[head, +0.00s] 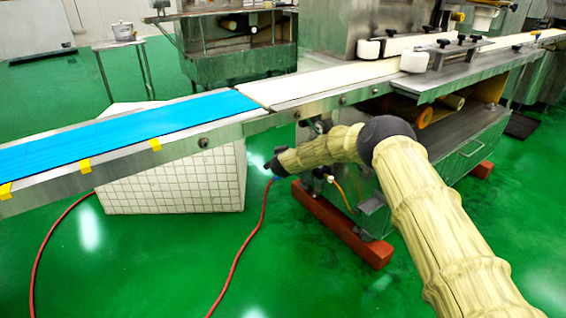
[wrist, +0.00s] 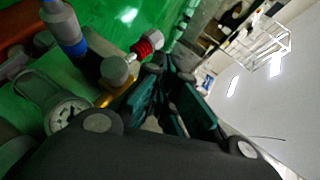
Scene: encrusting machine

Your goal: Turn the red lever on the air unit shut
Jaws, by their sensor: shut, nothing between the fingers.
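The air unit shows in the wrist view with a round pressure gauge (wrist: 67,115), a blue and grey cylinder (wrist: 64,28) and grey and brass fittings. A small red ribbed piece (wrist: 147,46) on a metal stem sticks out from a fitting; it looks like the red lever, but I cannot be sure. My gripper (wrist: 168,68) is shut and empty, its dark teal fingers just right of and below the red piece. I cannot tell whether they touch. In the head view my gripper (head: 270,166) is small, beneath the conveyor; the lever cannot be made out there.
A white tiled block (head: 195,180) stands to the left. A red hose (head: 250,240) trails over the green floor. Red-brown beams (head: 340,228) lie under the steel machine. Floor in front is open.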

